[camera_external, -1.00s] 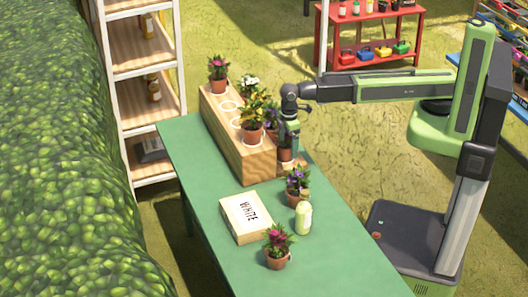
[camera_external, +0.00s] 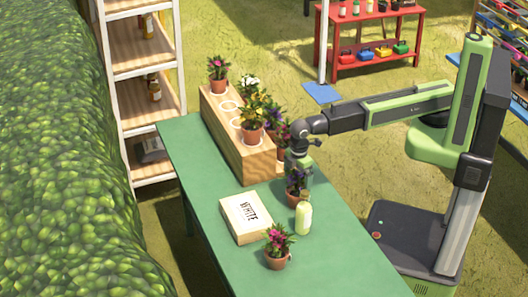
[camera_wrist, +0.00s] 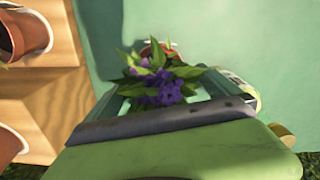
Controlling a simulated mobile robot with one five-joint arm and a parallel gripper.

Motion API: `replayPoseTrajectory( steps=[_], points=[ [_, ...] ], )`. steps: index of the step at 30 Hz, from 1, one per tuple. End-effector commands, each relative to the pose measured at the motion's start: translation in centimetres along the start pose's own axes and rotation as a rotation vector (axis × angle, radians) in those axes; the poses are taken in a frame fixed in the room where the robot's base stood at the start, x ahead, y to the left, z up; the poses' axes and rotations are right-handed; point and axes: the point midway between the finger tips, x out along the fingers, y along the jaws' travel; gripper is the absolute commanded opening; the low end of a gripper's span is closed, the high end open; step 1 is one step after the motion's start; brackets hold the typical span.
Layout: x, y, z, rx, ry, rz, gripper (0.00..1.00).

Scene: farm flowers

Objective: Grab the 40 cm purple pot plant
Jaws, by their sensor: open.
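A purple-flowered plant in a terracotta pot (camera_external: 297,191) stands on the green table, right of the wooden box marked WHITE. My gripper (camera_external: 301,177) points down over it, open, and partly hides its top. In the wrist view the purple flowers (camera_wrist: 166,93) and leaves show just beyond the gripper body, between the fingers (camera_wrist: 163,97). The fingers are low around the foliage; I cannot tell whether they touch it. The pot's lower part is hidden in the wrist view. Another plant (camera_external: 283,133), with purplish flowers, is on the right side of the stepped wooden stand.
The wooden stand (camera_external: 257,163) holds several potted plants at the back. The WHITE box (camera_external: 238,228), a pale bottle (camera_external: 303,218) and a pink-flowered plant (camera_external: 277,260) are close by. The green table (camera_external: 340,265) is clear at its front right.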

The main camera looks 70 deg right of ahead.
Motion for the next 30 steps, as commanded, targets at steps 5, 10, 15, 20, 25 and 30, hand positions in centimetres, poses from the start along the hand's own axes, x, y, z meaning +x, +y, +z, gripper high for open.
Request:
replayPoseTrajectory(
  steps=[5,10,15,20,25,30],
  points=[
    [4.1,0.0,0.0,0.000,0.000,0.000,1.00],
    [4.1,0.0,0.0,0.000,0.000,0.000,1.00],
    [5.5,0.1,0.1,0.000,0.000,0.000,1.00],
    [8.3,0.2,0.3,0.000,0.000,0.000,1.00],
    [9.5,0.2,0.3,0.000,0.001,0.000,1.00],
    [9.2,0.2,0.3,0.000,0.001,0.000,1.00]
  ],
)
